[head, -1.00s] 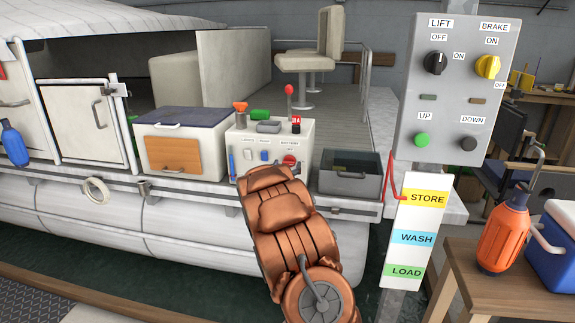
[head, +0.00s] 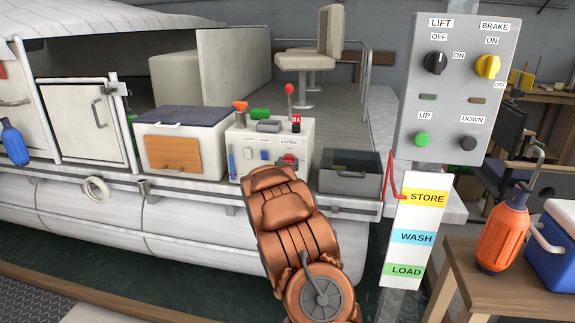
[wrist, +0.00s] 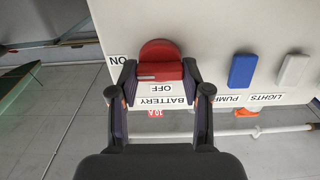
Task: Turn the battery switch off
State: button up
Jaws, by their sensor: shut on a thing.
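The red battery switch (wrist: 160,52) is on a pale panel in the wrist view, where the labels appear upside down. My gripper (wrist: 160,72) is shut on the red knob, with one finger on each side. An ON label (wrist: 118,60) is beside the knob at left, and an OFF label (wrist: 160,88) is next to the knob on the BATTERY label's side. A pale mark shows on the left part of the knob; I cannot tell its exact setting. In the head view, the switch (head: 289,158) shows just above my copper-coloured arm, and my fingers are mostly hidden.
Blue (wrist: 243,71) and white (wrist: 292,70) rocker switches for PUMP and LIGHTS sit beside the knob. A lift and brake panel (head: 456,90) stands at right.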

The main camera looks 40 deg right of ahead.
jog(key=c, duration=0.3)
jog(key=shift+c, duration=0.2)
jog(key=shift+r+p, duration=0.1)
jog(key=shift+p, duration=0.3)
jog(key=n+p, duration=0.3)
jog(key=shift+r, duration=0.15)
jog(key=shift+f+n+p, duration=0.2)
jog(key=shift+n+p, duration=1.9)
jog(key=shift+n, duration=1.6)
jog(key=shift+f+n+p, duration=0.15)
jog(key=shift+n+p, duration=1.95)
jog(key=shift+n, duration=1.6)
